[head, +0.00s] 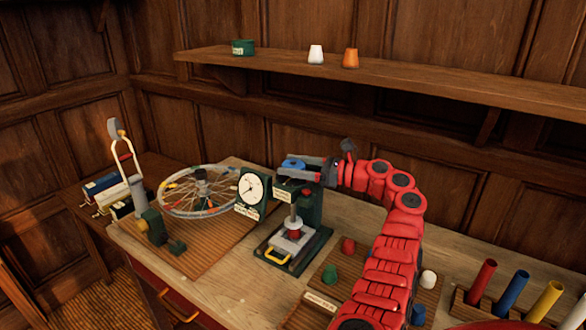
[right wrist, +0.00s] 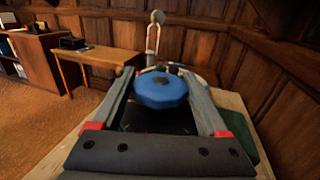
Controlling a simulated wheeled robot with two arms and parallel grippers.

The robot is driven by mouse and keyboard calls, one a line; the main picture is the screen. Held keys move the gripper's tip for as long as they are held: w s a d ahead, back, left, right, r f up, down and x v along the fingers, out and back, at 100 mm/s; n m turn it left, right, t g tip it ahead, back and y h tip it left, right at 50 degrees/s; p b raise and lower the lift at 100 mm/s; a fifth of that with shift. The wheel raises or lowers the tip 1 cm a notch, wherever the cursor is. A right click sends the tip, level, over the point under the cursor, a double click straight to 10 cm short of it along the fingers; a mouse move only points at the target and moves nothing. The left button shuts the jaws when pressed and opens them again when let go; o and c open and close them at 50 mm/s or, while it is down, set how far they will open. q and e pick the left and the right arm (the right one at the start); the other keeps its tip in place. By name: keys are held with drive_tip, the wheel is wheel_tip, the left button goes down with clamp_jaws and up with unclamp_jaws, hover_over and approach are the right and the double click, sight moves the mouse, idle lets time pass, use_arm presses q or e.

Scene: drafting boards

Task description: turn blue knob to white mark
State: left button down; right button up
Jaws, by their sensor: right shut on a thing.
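The blue knob (head: 292,163) sits on top of a dark green press-like device (head: 312,214) on the bench. My right gripper (head: 297,168) reaches it from the right and is shut on it. In the right wrist view, the knob (right wrist: 160,92) is a wide blue disc with a dark centre, between the two grey fingers. I cannot make out a white mark on or beside the knob; the fingers cover part of the device top. My left gripper is not in view.
A white dial (head: 254,188) stands left of the knob, with a spoked wheel (head: 198,192) beyond it. Red (head: 348,245) and green (head: 329,273) pieces lie on a board in front. Coloured tubes (head: 513,290) stand at the right. A shelf (head: 400,79) runs along the wall behind.

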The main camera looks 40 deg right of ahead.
drive_tip(key=shift+f, duration=0.2)
drive_tip(key=o, duration=1.2)
drive_tip(key=shift+r, duration=0.1)
drive_tip(key=shift+o, duration=0.2)
drive_tip(key=shift+s, duration=0.1)
drive_tip(key=shift+s+d, duration=0.25)
drive_tip(key=shift+d, duration=0.05)
drive_tip(key=b+v, duration=0.4)
drive_tip(key=v, duration=1.2)
drive_tip(key=shift+s+d, duration=0.2)
drive_tip(key=shift+d, duration=0.05)
